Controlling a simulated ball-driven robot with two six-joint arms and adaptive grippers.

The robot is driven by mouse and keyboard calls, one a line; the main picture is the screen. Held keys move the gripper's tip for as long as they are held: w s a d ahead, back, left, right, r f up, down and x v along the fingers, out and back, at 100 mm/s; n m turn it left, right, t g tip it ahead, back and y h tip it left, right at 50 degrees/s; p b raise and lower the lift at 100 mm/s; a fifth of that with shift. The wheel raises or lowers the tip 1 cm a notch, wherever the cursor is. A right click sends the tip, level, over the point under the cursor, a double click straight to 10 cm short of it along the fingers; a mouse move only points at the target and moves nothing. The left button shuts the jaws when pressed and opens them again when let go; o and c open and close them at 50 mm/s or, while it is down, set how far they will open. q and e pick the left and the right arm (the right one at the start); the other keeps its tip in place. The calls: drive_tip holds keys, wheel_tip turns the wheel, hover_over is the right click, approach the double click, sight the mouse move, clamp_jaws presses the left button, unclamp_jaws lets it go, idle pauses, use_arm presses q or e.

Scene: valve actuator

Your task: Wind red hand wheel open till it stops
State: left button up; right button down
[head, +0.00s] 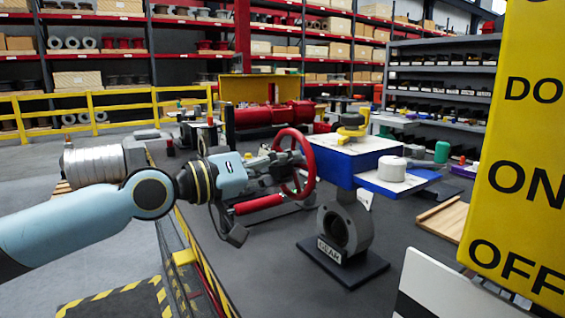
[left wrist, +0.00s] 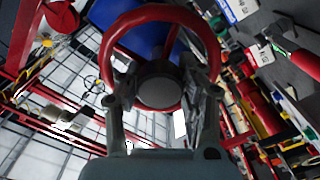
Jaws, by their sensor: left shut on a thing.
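The red hand wheel (head: 311,168) stands upright on the side of the blue actuator housing (head: 345,157), above a grey valve body labelled GEAR (head: 346,230). My left gripper (head: 285,166) reaches the wheel from the left. In the left wrist view the wheel (left wrist: 108,45) faces me, with its round dark hub (left wrist: 160,84) in the middle. The fingers of my left gripper (left wrist: 163,98) lie on both sides of the hub, shut on the wheel. The exact contact points are partly hidden. My right gripper is in neither view.
A yellow sign (head: 525,130) fills the right edge of the head view. A white cylinder (head: 391,168) sits on the blue-edged plate right of the actuator. A red-handled tool (head: 258,204) lies below my gripper. A wooden board (head: 447,218) lies right; bare bench shows in front.

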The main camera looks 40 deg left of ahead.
use_arm(q)
drive_tip(key=shift+n, duration=0.5)
drive_tip(key=o, duration=0.9)
